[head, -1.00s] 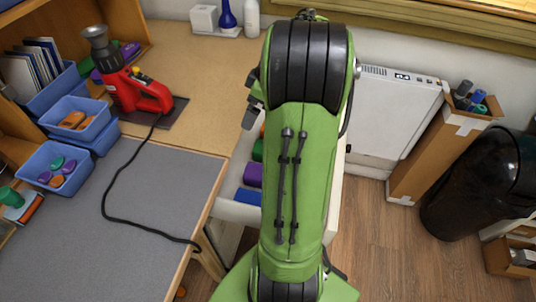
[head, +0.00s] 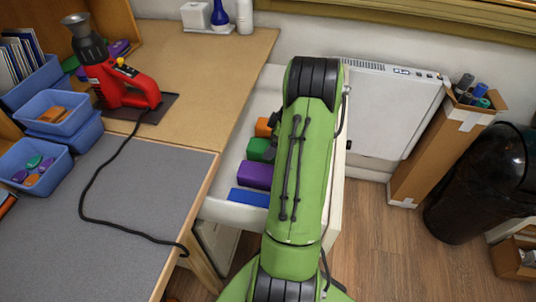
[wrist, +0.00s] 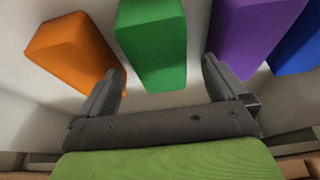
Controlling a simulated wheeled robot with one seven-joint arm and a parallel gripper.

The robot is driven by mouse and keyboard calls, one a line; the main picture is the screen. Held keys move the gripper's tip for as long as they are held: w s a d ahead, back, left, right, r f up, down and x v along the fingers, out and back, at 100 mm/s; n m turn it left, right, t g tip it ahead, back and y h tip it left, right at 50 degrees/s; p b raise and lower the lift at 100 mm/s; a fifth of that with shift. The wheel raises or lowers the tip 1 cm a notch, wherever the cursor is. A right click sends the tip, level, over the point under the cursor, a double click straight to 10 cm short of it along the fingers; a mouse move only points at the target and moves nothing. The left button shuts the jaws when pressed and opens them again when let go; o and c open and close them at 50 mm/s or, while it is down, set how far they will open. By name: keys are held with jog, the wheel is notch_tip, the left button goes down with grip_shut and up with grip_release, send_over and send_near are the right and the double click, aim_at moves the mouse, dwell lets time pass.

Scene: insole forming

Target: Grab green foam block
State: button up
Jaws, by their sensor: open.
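The green foam block (wrist: 152,40) stands in the upper middle of the wrist view, between an orange block on its left and a purple one on its right. It also shows in the head view (head: 259,148), partly covered by my arm. My gripper (wrist: 163,66) is open and empty. Its two fingers are spread to either side of the green block's near end, with the left finger close to the orange block and the right finger near the purple one. In the head view my gripper is hidden behind my arm.
The blocks lie in a white open drawer (head: 228,212). The orange block (wrist: 72,52), purple block (wrist: 250,35) and blue block (wrist: 302,42) flank the green one. A wooden bench with a grey mat (head: 115,205) stands left, a white panel (head: 385,110) behind.

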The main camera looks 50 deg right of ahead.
jog(key=b+x, duration=0.1)
jog(key=x, duration=0.2)
jog(key=shift+f, duration=0.15)
jog(key=c, duration=1.1)
